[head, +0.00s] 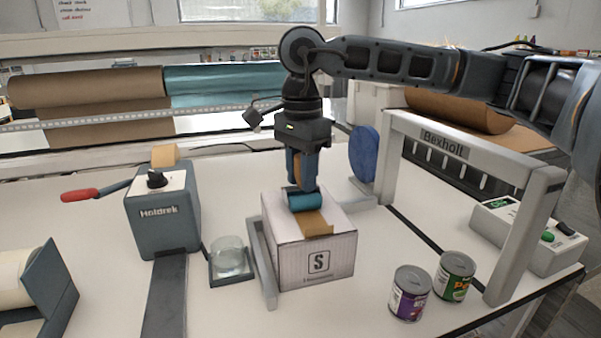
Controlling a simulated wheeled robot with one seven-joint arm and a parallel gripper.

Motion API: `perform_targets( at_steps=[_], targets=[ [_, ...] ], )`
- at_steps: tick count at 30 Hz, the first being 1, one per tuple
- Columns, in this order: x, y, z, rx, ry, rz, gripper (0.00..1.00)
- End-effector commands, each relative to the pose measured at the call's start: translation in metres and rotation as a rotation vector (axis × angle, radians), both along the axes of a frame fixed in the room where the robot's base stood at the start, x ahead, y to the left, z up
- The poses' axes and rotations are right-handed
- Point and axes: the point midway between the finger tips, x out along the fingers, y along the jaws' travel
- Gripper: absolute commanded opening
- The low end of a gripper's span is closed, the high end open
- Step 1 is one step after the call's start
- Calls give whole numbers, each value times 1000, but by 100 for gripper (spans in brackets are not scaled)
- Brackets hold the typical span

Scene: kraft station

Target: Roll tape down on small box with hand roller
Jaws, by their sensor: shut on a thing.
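A small white box (290,262) with a printed S stands on the bench, with brown tape (318,222) along its top and folded a little over the front edge. My gripper (302,172) points down above the box and is shut on the hand roller. The hand roller (304,201) has a teal cylinder that sits on or just above the tape; I cannot tell if it presses. The tape's far end is hidden behind the roller and gripper.
A grey guide rail (262,262) runs along the box's left side. A grey Bexholt frame (470,150) and a blue disc (364,153) stand to the right. Two cans (410,292) stand front right. A Holdrek tape dispenser (162,212) and a glass of water (230,257) are left.

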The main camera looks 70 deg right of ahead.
Motion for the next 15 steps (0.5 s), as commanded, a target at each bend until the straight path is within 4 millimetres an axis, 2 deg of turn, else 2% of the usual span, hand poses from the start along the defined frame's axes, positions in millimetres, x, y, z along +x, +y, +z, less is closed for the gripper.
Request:
perform_targets(
  at_steps=[15],
  targets=[
    [-13, 15, -2, 0, 0, -1, 8]
  ],
)
